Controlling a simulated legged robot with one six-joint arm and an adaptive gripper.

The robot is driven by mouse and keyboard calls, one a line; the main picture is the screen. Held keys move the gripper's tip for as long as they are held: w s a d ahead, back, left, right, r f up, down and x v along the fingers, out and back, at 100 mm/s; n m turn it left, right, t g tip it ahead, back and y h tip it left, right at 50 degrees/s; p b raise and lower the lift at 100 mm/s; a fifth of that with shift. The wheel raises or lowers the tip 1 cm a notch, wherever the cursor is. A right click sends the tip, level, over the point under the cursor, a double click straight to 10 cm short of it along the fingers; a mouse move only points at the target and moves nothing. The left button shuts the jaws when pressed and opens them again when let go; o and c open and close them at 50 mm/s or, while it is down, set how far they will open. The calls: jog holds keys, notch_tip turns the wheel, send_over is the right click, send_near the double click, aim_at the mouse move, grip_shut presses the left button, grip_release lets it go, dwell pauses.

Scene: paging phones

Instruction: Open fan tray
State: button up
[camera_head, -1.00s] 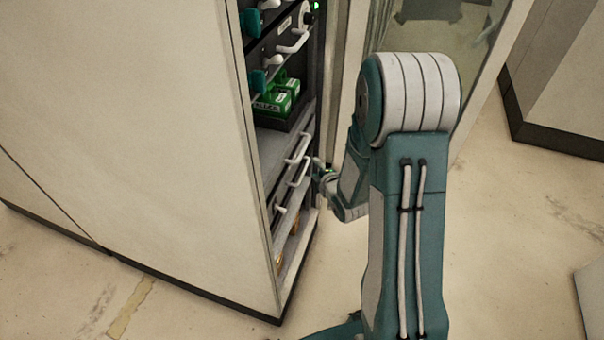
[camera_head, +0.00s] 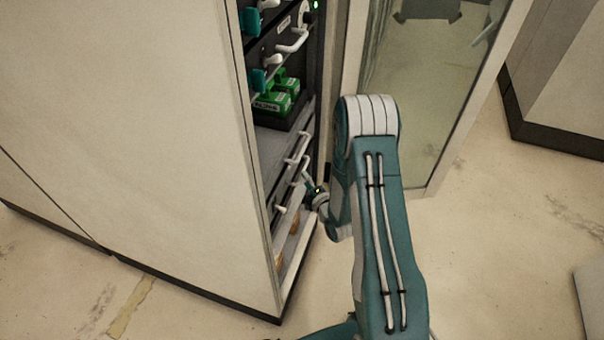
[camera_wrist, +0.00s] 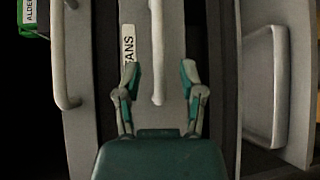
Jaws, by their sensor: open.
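The fan tray (camera_wrist: 173,25) is a grey panel in the middle of the wrist view, with a white label (camera_wrist: 129,45) partly reading "ANS". Its white bar handle (camera_wrist: 156,50) runs down the panel, and its upper part leaves the frame. My gripper (camera_wrist: 160,76) is open, with one finger on each side of the handle and the handle's lower end between the fingertips. I see no clear contact. In the head view my gripper (camera_head: 311,186) is at the cabinet's open front, beside the lower handles; my arm hides part of it. The tray looks shut.
The cabinet (camera_head: 150,130) has a tall side wall at left and a glazed door (camera_head: 425,95) standing open at right. Green modules (camera_head: 271,102) sit on a shelf above. Open floor lies right.

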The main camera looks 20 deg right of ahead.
jog(key=shift+x, duration=2)
grip_shut()
jog(key=shift+s, duration=0.1)
